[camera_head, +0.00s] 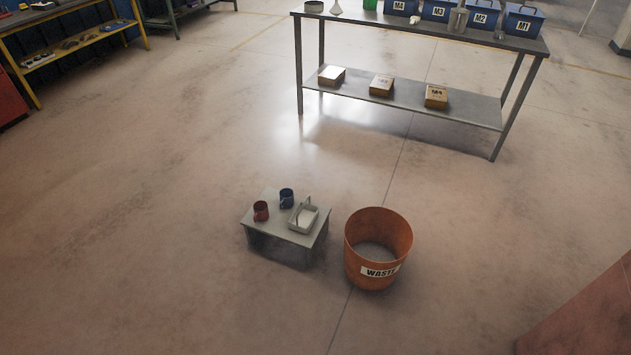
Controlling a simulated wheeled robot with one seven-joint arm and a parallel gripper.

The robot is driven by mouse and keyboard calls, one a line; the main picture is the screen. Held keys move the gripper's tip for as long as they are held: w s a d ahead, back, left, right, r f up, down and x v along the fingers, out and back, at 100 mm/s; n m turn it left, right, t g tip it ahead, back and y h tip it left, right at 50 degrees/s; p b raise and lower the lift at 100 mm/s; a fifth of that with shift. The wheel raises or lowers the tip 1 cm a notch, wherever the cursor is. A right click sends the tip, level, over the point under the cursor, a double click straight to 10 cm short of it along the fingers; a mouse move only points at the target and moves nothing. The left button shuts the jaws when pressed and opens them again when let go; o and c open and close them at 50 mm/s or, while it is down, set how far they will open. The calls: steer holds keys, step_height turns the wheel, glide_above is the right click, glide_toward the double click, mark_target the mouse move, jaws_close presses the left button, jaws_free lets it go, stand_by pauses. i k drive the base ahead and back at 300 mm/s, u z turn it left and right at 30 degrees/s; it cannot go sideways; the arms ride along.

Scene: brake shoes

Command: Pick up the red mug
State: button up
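The red mug (261,211) stands upright on the left part of a low grey table (270,228). A dark blue mug (287,198) stands behind it and to its right, a little apart. A pale basket with a raised handle (303,219) sits on the right part of the same table. My gripper is not in view, so nothing shows of its opening or what it holds.
An orange bin marked WASTE (378,248) stands close to the right of the low table. A metal workbench (420,96) with labelled blue boxes stands farther back. A red object (585,315) fills the lower right corner. The floor in front and left is clear.

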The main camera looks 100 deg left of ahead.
mark_target(260, 214)
steer(key=u, duration=4.3)
steer(key=i, duration=2.15)
steer(key=z, duration=0.25)
steer(key=i, duration=0.7)
steer(key=z, duration=0.3)
